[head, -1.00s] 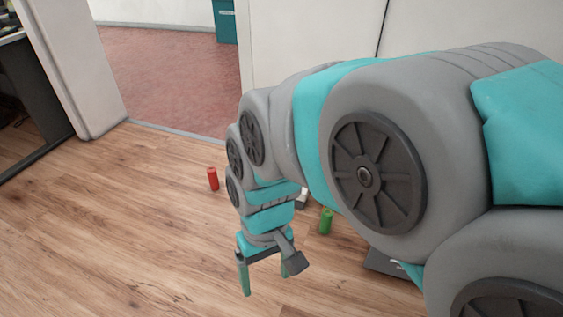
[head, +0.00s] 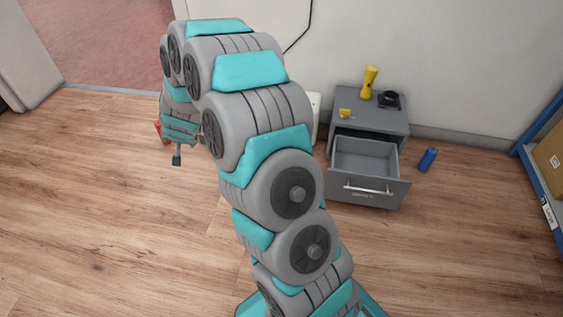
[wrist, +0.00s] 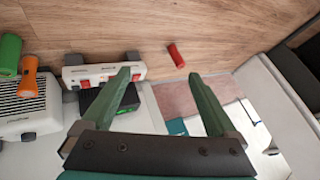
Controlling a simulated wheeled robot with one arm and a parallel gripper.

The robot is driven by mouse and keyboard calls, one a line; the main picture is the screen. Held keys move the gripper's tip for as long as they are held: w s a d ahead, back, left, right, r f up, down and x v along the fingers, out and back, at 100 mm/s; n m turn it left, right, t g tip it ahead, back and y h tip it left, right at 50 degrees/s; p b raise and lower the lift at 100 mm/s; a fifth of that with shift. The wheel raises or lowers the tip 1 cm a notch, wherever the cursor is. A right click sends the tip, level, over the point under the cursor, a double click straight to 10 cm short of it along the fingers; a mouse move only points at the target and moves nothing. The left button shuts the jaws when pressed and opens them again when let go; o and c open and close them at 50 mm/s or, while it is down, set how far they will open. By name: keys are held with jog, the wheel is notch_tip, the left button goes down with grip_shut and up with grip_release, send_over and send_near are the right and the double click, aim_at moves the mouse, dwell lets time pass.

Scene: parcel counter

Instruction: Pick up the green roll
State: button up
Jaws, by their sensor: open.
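The green roll (wrist: 9,53) is at the far left edge of the wrist view, partly cut off, beside an orange flashlight (wrist: 28,76). I do not see the green roll in the head view now; my arm covers part of the floor there. My gripper (wrist: 158,76) is open, with nothing between its two green fingers, and the roll lies well to the left of them. In the head view only part of my gripper's end (head: 177,158) shows, at the far end of the arm.
A red roll (wrist: 176,55) is on the wood floor; a white power strip (wrist: 97,74) is left of it. A grey cabinet (head: 397,116) with an open drawer (head: 367,187) stands right of my arm, a blue roll (head: 428,160) beside it. Floor at left is clear.

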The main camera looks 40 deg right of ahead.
jog(key=w+d+f+m+h, duration=0.2)
jog(key=d+f+h, duration=0.1)
jog(key=d+f, duration=0.45)
jog(key=s+d+f+m+g+h+b, duration=0.1)
jog(key=s+d+f+h, duration=0.1)
jog(key=d+f, duration=0.4)
jog(key=s+d+f+m+g+h+b, duration=0.1)
jog(key=d+f, duration=0.5)
jog(key=d, duration=0.7)
jog(key=s+d+f+m+g+h+b, duration=0.1)
jog(key=s+d+f+h, duration=0.4)
jog(key=d, duration=0.5)
jog(key=shift+s+d+f+m+g+h+b, duration=0.15)
jog(key=shift+f+m+g+h+b, duration=0.2)
jog(key=shift+f+m+h, duration=0.4)
jog(key=shift+c, duration=0.4)
grip_shut()
